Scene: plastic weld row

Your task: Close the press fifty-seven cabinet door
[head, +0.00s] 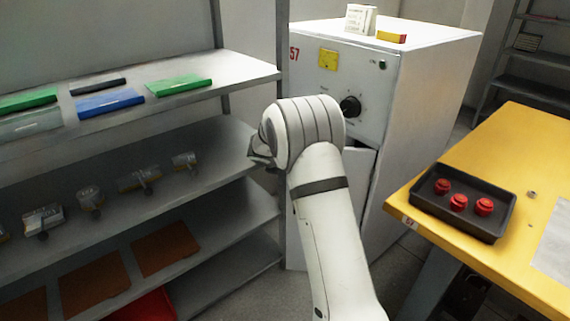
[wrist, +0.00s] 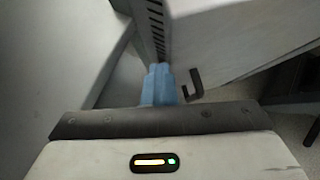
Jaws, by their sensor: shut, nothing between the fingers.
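The press cabinet (head: 425,100) is a tall pale grey box marked 57, with a yellow label and a black knob on its upper front. Its lower door (head: 358,172) shows just right of my arm and appears to stand ajar, with a dark gap at its top; my arm hides much of it. In the wrist view, my gripper (wrist: 160,86) has its blue fingers together and empty. A black hooked handle (wrist: 193,86) is just right of the fingertips, at a pale panel (wrist: 235,40) that may be the door. I cannot tell whether they touch.
Grey shelves (head: 250,70) with folders and metal parts stand close on the left. A yellow table (head: 520,130) on the right carries a black tray (head: 474,228) with red round pieces. A small box (head: 360,18) and a yellow-red block (head: 391,37) sit on the cabinet.

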